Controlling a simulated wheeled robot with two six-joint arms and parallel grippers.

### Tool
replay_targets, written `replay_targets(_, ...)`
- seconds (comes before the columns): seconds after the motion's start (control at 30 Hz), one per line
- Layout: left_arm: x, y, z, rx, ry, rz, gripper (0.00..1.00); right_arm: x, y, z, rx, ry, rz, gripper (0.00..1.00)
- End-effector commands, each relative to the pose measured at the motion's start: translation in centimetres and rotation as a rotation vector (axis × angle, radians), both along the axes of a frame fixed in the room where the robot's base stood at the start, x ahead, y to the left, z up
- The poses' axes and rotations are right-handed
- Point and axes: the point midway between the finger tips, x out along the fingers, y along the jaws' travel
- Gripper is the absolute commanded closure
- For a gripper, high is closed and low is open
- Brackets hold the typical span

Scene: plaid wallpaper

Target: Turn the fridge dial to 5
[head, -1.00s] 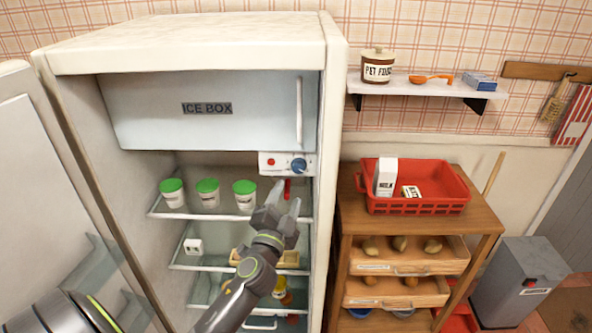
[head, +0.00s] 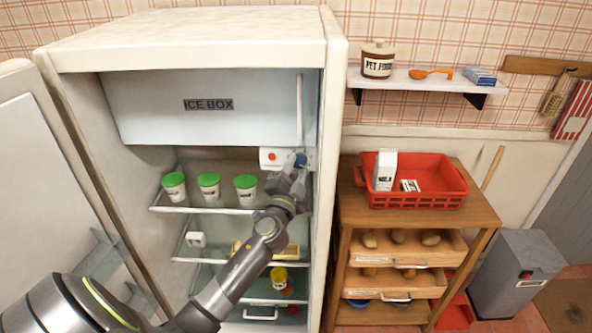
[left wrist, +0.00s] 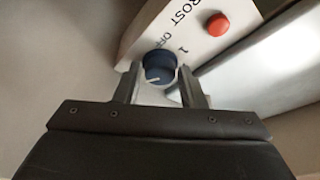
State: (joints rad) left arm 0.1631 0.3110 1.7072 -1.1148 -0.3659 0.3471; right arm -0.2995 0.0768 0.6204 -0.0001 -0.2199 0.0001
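The blue fridge dial (head: 300,160) sits on the white control panel (head: 283,153) under the ice box, beside a red button (head: 272,156). In the left wrist view the dial (left wrist: 159,67) shows a white pointer line, with "OFF" and "1" printed near it on the panel (left wrist: 190,28). No 5 is visible there. My left gripper (head: 298,172) is at the panel. In the left wrist view its two fingers (left wrist: 160,85) are apart, one on each side of the dial, with visible room on the right. My right gripper is in neither view.
The fridge door (head: 60,190) stands open at the left. Several green-lidded tubs (head: 209,186) stand on the upper shelf, left of my arm. The ice box (head: 215,110) is shut above the panel. A wooden cart (head: 400,270) with a red basket (head: 430,200) stands right of the fridge.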

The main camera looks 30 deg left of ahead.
Motion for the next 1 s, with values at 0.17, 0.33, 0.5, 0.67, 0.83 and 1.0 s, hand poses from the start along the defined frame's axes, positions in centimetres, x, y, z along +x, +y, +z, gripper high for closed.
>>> replay_targets(0.17,0.0,0.0,0.0,0.0,0.0,0.0,0.87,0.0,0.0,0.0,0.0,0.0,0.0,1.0)
replay_targets(0.33,0.0,0.0,0.2,0.016,0.011,0.0,0.93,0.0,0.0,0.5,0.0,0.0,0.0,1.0)
replay_targets(0.5,-0.1,0.1,0.4,0.09,0.058,0.001,0.93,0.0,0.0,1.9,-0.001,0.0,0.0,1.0)
replay_targets(0.67,-0.1,0.1,0.1,0.117,0.074,0.0,0.93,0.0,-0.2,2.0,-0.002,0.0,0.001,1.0)
replay_targets(0.83,-0.1,0.1,0.0,0.118,0.073,0.0,0.93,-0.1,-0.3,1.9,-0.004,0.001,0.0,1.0)
replay_targets(1.0,-0.1,0.1,0.0,0.117,0.073,0.0,0.54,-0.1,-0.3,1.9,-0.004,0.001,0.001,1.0)
